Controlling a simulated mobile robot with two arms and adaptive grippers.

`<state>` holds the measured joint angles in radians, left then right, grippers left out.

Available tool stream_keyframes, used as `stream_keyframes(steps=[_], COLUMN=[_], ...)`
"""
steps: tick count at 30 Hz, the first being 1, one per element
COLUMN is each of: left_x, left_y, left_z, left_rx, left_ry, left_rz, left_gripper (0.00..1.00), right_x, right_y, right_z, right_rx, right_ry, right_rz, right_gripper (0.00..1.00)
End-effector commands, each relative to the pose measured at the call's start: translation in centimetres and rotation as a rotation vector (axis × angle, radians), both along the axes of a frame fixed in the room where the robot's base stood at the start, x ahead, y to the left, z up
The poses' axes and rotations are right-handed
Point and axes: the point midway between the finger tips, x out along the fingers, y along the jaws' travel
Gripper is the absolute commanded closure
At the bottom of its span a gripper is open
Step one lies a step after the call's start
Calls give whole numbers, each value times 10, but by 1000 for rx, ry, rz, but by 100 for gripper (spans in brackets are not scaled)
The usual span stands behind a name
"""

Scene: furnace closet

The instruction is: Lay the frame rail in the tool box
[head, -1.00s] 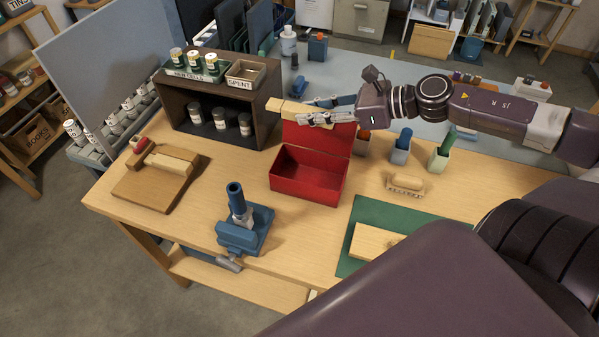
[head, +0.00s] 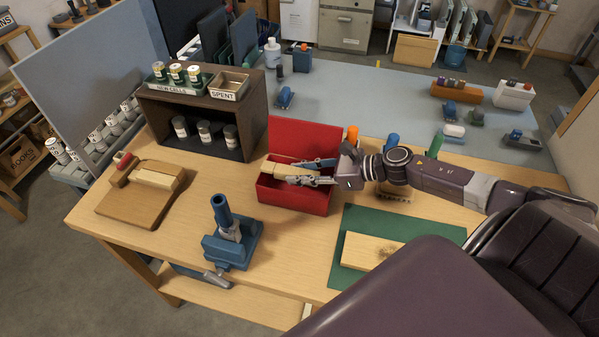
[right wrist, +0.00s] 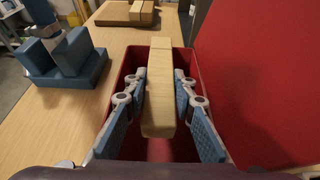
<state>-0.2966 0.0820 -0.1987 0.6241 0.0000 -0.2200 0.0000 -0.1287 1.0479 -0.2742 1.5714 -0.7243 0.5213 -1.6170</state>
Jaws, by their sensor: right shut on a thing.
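The frame rail, a pale wooden bar (head: 280,168), is over the opening of the red tool box (head: 292,200). The box stands on the bench with its lid raised at the back. My right gripper (head: 303,172) is shut on the rail, one finger on each side. In the right wrist view the rail (right wrist: 160,88) lies between the fingers and points away along the box; its far end overlaps the far rim. I cannot tell whether it touches the rim or floor. My left gripper is out of view.
A blue vise (head: 232,240) stands left of the box, and a wooden board with a block (head: 142,195) lies farther left. A dark battery shelf (head: 205,115) is behind. A green mat (head: 350,275) with a wooden plank (head: 368,250) is at the front right.

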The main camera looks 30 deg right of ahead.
Motion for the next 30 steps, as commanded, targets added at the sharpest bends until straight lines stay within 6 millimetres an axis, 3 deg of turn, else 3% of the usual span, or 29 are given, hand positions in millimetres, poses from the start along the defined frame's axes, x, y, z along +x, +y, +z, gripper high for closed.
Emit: stream_keyframes(steps=[12, 13, 17, 30], left_x=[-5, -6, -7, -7], left_y=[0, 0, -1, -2], left_z=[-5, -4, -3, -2], left_rx=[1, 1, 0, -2], left_ry=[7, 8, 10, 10], left_rz=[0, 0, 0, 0], left_gripper=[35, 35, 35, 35], right_x=[0, 0, 0, -3], right_y=[0, 0, 0, -3], right_z=[-7, -6, -6, -3], right_rx=[0, 0, -1, -1], right_ry=[-1, -1, -1, 2], right_rz=[0, 0, 0, -1], right_gripper=[100, 74, 60, 59])
